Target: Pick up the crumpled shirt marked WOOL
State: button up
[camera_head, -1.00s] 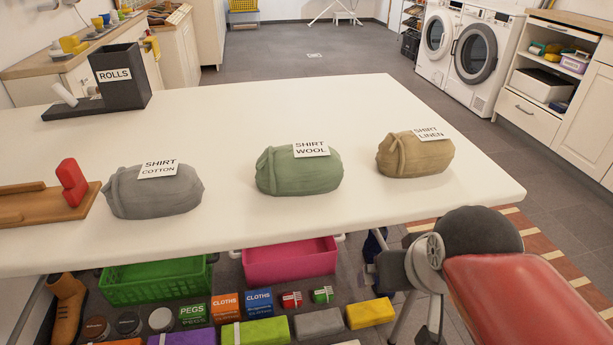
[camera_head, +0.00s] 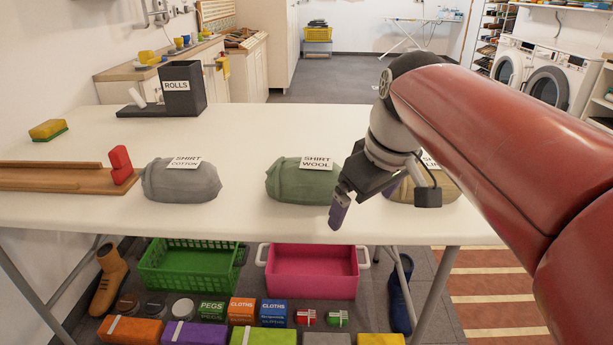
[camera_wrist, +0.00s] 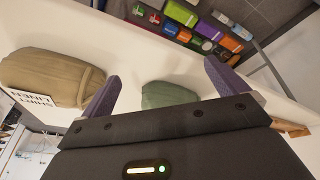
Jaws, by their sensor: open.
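The green crumpled shirt marked WOOL (camera_head: 295,184) lies on the white table (camera_head: 250,130), between the grey COTTON shirt (camera_head: 178,184) and the tan LINEN shirt (camera_head: 443,186). My gripper (camera_head: 338,212) is just right of the WOOL shirt, near the table's front edge, and partly hides the LINEN shirt. In the wrist view my gripper (camera_wrist: 160,80) has its two purple fingers wide apart with nothing held. The WOOL shirt (camera_wrist: 168,95) shows between the fingers, beyond them, and the LINEN shirt (camera_wrist: 45,78) is at the left.
A grey ROLLS holder (camera_head: 182,92) stands at the back left. A wooden board with a red piece (camera_head: 119,165) and a yellow sponge (camera_head: 48,130) are at the left. Green (camera_head: 190,268) and pink (camera_head: 312,272) baskets stand below the table.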

aim_at(309, 163)
jog(key=w+a+r+n+g+y, duration=0.1)
jog(key=w+a+n, duration=0.1)
jog(key=w+n, duration=0.1)
jog(key=w+a+r+n+g+y, duration=0.1)
jog(key=w+a+n, duration=0.1)
jog(key=w, duration=0.4)
jog(key=w+a+r+n, duration=0.2)
jog(key=w+n, duration=0.2)
jog(key=shift+w+g+y+b, duration=0.3)
jog(key=shift+w+g+y, duration=0.1)
jog(key=x, duration=0.2)
jog(key=b+x, duration=0.1)
jog(key=x, duration=0.4)
jog(key=shift+s+a+f, duration=0.2)
jog(key=shift+s+a, duration=0.2)
jog(key=c, duration=1.1)
jog(key=shift+r, duration=0.1)
